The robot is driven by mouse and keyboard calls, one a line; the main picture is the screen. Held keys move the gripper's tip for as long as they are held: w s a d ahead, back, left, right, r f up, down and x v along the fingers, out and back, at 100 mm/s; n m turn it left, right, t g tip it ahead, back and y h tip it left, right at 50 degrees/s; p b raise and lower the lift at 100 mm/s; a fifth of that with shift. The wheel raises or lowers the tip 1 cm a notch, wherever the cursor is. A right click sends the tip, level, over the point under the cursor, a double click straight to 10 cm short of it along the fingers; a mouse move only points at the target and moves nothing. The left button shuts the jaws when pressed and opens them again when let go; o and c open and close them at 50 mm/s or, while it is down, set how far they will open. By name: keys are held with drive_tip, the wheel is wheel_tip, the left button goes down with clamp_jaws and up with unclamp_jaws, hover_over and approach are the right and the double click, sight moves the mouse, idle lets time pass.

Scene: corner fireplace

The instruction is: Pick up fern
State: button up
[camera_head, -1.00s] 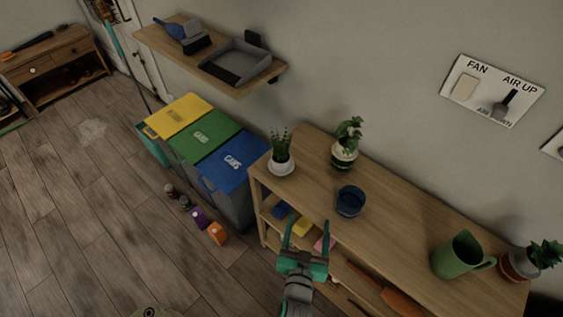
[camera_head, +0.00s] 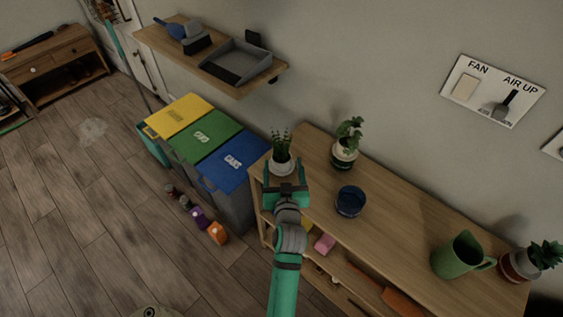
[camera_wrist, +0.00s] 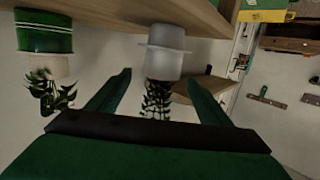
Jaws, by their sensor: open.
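The fern (camera_head: 281,145) is a small green plant in a white pot at the left end of the wooden shelf unit's top. In the wrist view the fern (camera_wrist: 158,98) appears upside down, its white pot between the two finger lines. My gripper (camera_head: 287,180) is open and close in front of the pot, partly covering its lower part in the head view. In the wrist view my gripper (camera_wrist: 160,80) has a finger on each side of the plant, with nothing held. I cannot tell whether the fingers reach around the pot.
A leafy plant in a banded pot (camera_head: 344,150) stands right of the fern. A blue cup (camera_head: 350,201), a green mug (camera_head: 458,256) and another potted plant (camera_head: 530,262) stand farther right. Bins (camera_head: 225,160) stand left of the shelf unit (camera_head: 400,225). A wall shelf (camera_head: 262,88) hangs above them.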

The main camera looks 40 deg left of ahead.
sight(282, 160)
drive_tip(key=shift+x, duration=2.65)
drive_tip(key=shift+a, duration=0.1)
drive_tip(key=shift+c, duration=0.2)
drive_tip(key=shift+r, duration=0.1)
drive_tip(key=c, duration=0.8)
